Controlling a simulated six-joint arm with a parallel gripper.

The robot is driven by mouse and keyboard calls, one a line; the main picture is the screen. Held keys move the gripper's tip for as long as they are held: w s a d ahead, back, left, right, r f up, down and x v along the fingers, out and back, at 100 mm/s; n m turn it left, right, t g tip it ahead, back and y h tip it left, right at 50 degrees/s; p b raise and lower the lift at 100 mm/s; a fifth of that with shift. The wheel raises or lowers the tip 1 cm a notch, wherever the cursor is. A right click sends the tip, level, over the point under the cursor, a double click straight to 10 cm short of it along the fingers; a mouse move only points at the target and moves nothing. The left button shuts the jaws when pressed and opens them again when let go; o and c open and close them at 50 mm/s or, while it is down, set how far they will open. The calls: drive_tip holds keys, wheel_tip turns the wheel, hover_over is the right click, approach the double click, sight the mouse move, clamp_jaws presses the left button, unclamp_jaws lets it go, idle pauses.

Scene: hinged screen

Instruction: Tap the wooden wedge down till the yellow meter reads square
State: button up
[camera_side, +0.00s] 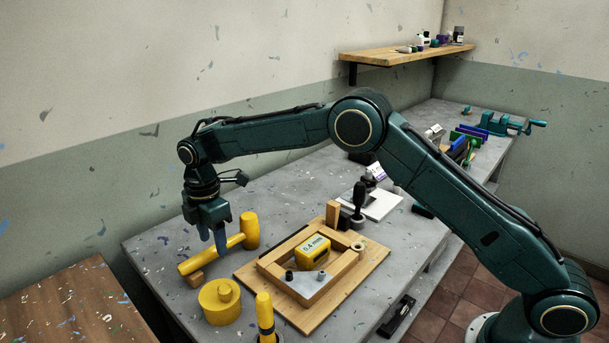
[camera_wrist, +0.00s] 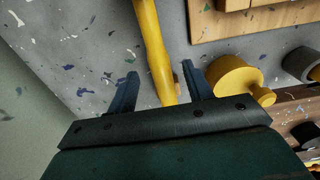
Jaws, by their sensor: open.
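My gripper (camera_side: 218,246) is open above the bench, at the yellow mallet (camera_side: 250,231). In the wrist view the mallet's handle (camera_wrist: 153,50) runs between the two spread fingers of my gripper (camera_wrist: 160,75); contact cannot be told. The handle's end is by a small wooden block (camera_side: 195,279). The yellow meter (camera_side: 313,256) sits in the wooden frame (camera_side: 277,254) and appears to read 0.4 mm. An upright wooden piece (camera_side: 332,214), probably the wedge, stands at the frame's far corner. The wrist view does not show the meter.
The frame lies on a wooden board (camera_side: 246,278). A round yellow knobbed pot (camera_side: 220,306) and a yellow-handled tool (camera_side: 265,312) stand at the near side. A dark-handled tool (camera_side: 359,199) stands beyond the frame. The bench left of the mallet is clear.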

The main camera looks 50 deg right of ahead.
sight(214, 246)
wheel_tip(214, 246, up, 11)
drive_tip(key=shift+r, duration=0.15)
idle(0.4)
drive_tip(key=s+d+r+m+t, duration=0.1)
drive_tip(key=s+d+r+m, duration=0.3)
drive_tip(key=s+d+r, duration=0.4)
drive_tip(key=s+d+r+m+t, duration=0.2)
drive_tip(key=s+d+r+m, duration=0.25)
drive_tip(key=s, duration=0.45)
drive_tip(key=s+d+f+m+t, duration=0.1)
drive_tip(key=s+d+f+m, duration=0.1)
drive_tip(key=s, duration=0.5)
drive_tip(key=s+d+f+m, duration=0.2)
drive_tip(key=s+m, duration=0.2)
drive_tip(key=s, duration=0.4)
drive_tip(key=s+d+f+m+t, duration=0.1)
drive_tip(key=s+d+f+m, duration=0.1)
drive_tip(key=s, duration=0.5)
drive_tip(key=shift+s+m+t, duration=0.3)
drive_tip(key=shift+m, duration=0.45)
